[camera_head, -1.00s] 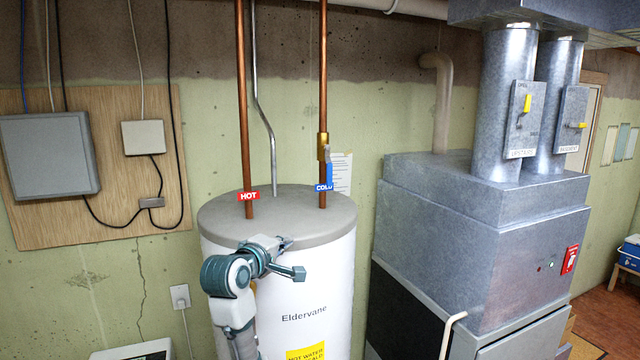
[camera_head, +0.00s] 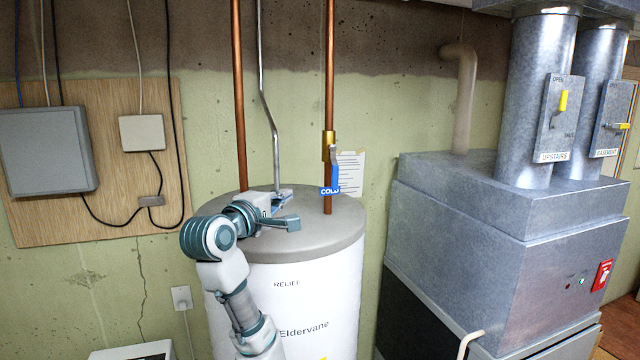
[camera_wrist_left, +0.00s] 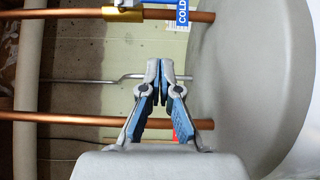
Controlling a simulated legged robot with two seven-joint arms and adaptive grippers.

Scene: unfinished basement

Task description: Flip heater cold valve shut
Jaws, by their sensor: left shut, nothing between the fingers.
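The cold valve has a brass body (camera_head: 328,147) on the right copper pipe above the water heater (camera_head: 300,300). Its blue lever (camera_head: 335,170) hangs down along the pipe, just above the blue COLD tag (camera_head: 329,191). In the wrist view, which is turned sideways, the brass body (camera_wrist_left: 124,12) and COLD tag (camera_wrist_left: 183,12) sit at the top edge. My left gripper (camera_head: 285,196) is over the heater's top, left of the cold pipe and apart from the lever. Its fingers (camera_wrist_left: 160,66) are closed together and empty. My right gripper is out of view.
The left copper pipe (camera_head: 240,90) runs behind my left gripper, and a thin grey pipe (camera_head: 270,120) stands between the copper pipes. A grey furnace (camera_head: 470,230) with ducts stands to the right. A paper sheet (camera_head: 350,172) hangs behind the valve.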

